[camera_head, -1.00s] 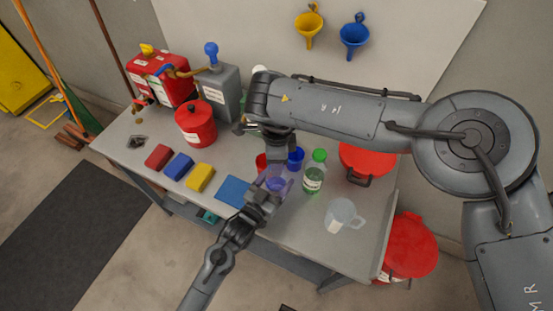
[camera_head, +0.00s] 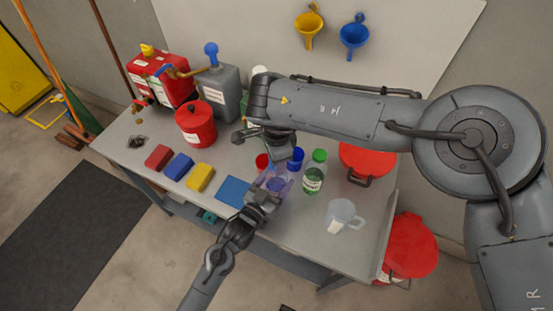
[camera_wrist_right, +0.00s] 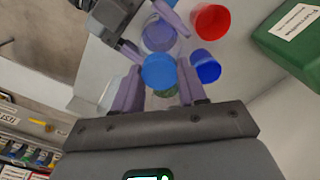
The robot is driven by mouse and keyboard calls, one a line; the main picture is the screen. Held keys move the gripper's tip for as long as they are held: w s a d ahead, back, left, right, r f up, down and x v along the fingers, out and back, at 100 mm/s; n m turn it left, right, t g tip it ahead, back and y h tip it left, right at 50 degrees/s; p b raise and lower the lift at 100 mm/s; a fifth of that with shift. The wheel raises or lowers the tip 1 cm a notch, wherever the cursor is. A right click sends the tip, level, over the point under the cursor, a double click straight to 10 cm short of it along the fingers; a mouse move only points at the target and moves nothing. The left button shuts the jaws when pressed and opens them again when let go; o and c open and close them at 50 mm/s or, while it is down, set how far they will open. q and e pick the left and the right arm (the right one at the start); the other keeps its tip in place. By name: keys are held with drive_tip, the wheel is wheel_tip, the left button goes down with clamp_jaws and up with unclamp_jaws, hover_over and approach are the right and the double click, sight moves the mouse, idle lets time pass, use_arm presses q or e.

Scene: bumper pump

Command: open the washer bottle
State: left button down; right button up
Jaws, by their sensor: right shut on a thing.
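The washer bottle (camera_head: 277,184) is a clear, bluish-purple bottle above the front of the bench. My left gripper (camera_head: 271,187) is shut around it; its fingers also flank the bottle (camera_wrist_right: 159,36) in the right wrist view. My right gripper (camera_wrist_right: 161,88) is shut on a light-blue cap (camera_wrist_right: 160,71), between its purple fingers. In the wrist view the cap appears apart from the bottle. In the head view my right gripper (camera_head: 278,153) is above and behind the bottle, and my arm hides much of it.
A red cup (camera_head: 262,161) and blue cup (camera_head: 296,158) stand close behind. A blue mat (camera_head: 233,191) and coloured blocks lie to the left. A red-lidded container (camera_head: 367,160) stands at the back right.

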drive_tip(key=shift+r, duration=0.15)
drive_tip(key=shift+r, duration=0.9)
drive_tip(key=shift+r, duration=0.1)
drive_tip(key=shift+r, duration=1.9)
use_arm(q)
unclamp_jaws()
